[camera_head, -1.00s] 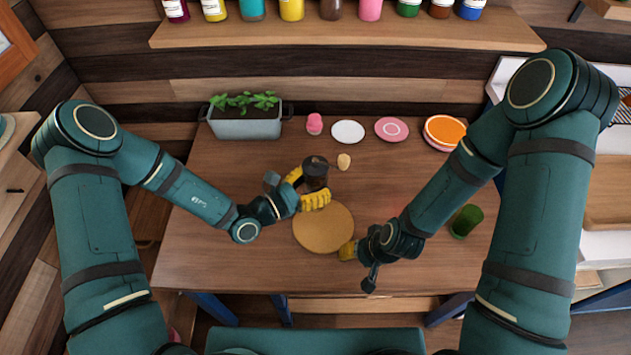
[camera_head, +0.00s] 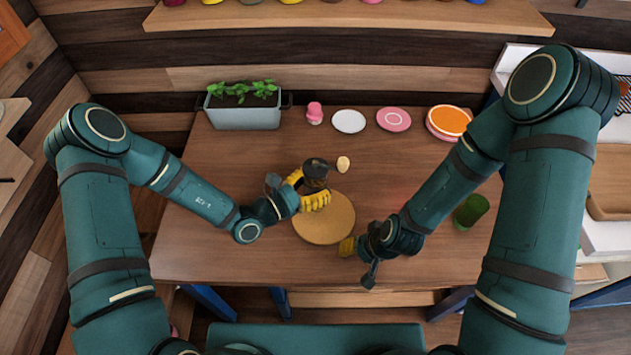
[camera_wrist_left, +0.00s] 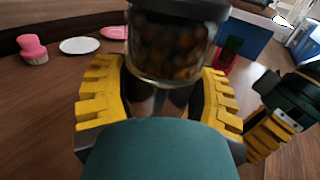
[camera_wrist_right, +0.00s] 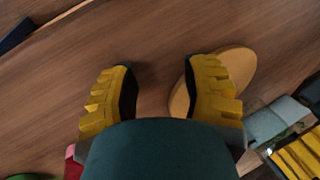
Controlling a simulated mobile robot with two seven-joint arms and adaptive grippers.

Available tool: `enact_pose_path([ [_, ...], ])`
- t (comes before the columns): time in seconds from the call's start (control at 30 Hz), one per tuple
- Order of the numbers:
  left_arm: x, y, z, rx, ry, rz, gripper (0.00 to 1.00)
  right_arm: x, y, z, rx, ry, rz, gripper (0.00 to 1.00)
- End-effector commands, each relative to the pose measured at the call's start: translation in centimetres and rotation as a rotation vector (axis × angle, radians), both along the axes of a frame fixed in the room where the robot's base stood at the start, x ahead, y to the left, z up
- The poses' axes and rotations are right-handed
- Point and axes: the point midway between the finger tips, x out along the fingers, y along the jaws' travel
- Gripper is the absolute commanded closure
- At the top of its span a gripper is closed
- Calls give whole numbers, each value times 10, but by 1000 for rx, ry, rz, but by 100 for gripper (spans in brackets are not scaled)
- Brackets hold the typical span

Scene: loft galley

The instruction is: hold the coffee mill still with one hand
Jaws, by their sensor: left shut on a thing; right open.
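The coffee mill (camera_head: 315,172) has a dark body and a crank with a pale knob (camera_head: 343,164). It stands upright at the back edge of the round wooden board. In the left wrist view its clear jar (camera_wrist_left: 172,50) shows brown beans inside. My left gripper (camera_head: 309,190) is shut on the mill, with a yellow finger on either side of it. My right gripper (camera_head: 347,246) is open and empty, low by the board's front right edge. In the right wrist view its fingers (camera_wrist_right: 158,90) are spread over bare table and the board's edge.
The round board (camera_head: 325,222) lies mid-table. A green cup (camera_head: 470,211) stands at the right, close to my right forearm. A planter (camera_head: 243,112), a pink object (camera_head: 314,113), a white plate (camera_head: 348,121), a pink plate (camera_head: 393,119) and an orange-topped stack (camera_head: 448,121) line the back.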

Motion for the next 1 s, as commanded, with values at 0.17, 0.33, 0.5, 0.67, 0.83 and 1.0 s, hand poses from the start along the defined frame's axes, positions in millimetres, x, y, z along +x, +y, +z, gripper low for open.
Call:
enact_pose_path([
  [0.17, 0, 0, -11, -1, -2, 1, 82, 0, 0, -7, 0, 0, 0, 53],
  [0.33, 1, 0, -20, -1, -2, 1, 82, 0, 0, -13, 0, 0, 0, 53],
  [0.5, 0, 0, -29, -1, -2, 0, 82, 0, 0, -18, 0, -1, 0, 53],
  [0.67, 0, 0, -37, -1, -2, 0, 82, 1, 0, -23, 1, -2, 0, 53],
  [0.83, 0, 0, -38, -1, -3, 0, 82, 0, 0, -24, 0, 0, 0, 53],
  [1.0, 0, 0, -38, -1, -2, 0, 82, 0, -1, -25, -1, 1, -1, 53],
])
